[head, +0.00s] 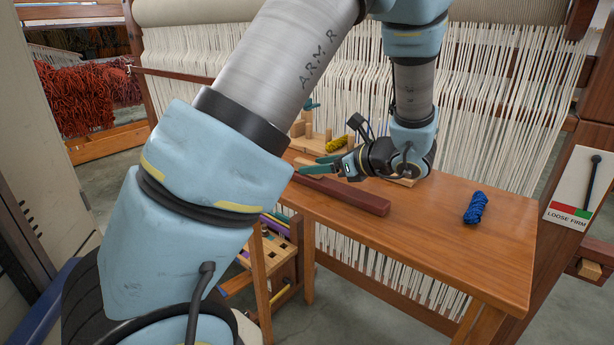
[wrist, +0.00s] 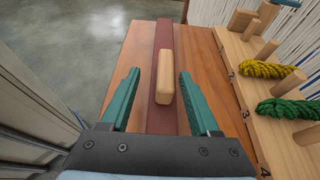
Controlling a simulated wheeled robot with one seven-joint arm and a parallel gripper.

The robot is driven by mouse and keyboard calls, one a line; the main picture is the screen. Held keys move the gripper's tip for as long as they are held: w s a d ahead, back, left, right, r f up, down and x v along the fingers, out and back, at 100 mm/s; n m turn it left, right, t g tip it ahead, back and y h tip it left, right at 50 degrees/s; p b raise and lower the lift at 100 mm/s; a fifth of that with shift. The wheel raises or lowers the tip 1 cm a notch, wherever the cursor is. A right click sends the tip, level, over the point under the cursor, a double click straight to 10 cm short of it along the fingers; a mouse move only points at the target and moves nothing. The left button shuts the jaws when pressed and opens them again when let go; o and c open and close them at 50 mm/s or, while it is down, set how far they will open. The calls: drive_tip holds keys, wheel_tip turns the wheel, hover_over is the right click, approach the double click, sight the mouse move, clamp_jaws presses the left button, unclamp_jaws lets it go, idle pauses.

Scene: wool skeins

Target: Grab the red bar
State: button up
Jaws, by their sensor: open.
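The dark red bar (head: 345,194) lies along the table's near left edge in the head view; my arm hides its left end. In the wrist view the bar (wrist: 164,36) runs up the middle of the picture. A pale wooden block (wrist: 164,80) sits lengthwise on top of it, like a handle. My gripper (wrist: 159,78) is open and empty, with one green finger to each side of the bar and block. In the head view my gripper (head: 311,167) is over the bar's left part. I cannot tell how far above it the fingertips are.
A wooden peg rack (wrist: 253,96) with yellow (wrist: 264,69) and green (wrist: 290,109) skeins stands right of the bar in the wrist view. A blue skein (head: 475,207) lies on the table's right. The loom's white threads (head: 500,100) hang behind. The table's middle is clear.

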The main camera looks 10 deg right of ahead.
sight(299, 164)
drive_tip(key=shift+w+a+f, duration=0.25)
drive_tip(key=shift+w+a, duration=0.2)
drive_tip(key=x, duration=0.1)
drive_tip(key=p+x, duration=0.1)
drive_tip(key=x, duration=0.2)
drive_tip(key=shift+w+r, duration=0.25)
drive_tip(key=shift+w, duration=0.2)
drive_tip(key=shift+w+a+f, duration=0.2)
drive_tip(key=shift+w, duration=0.1)
clamp_jaws()
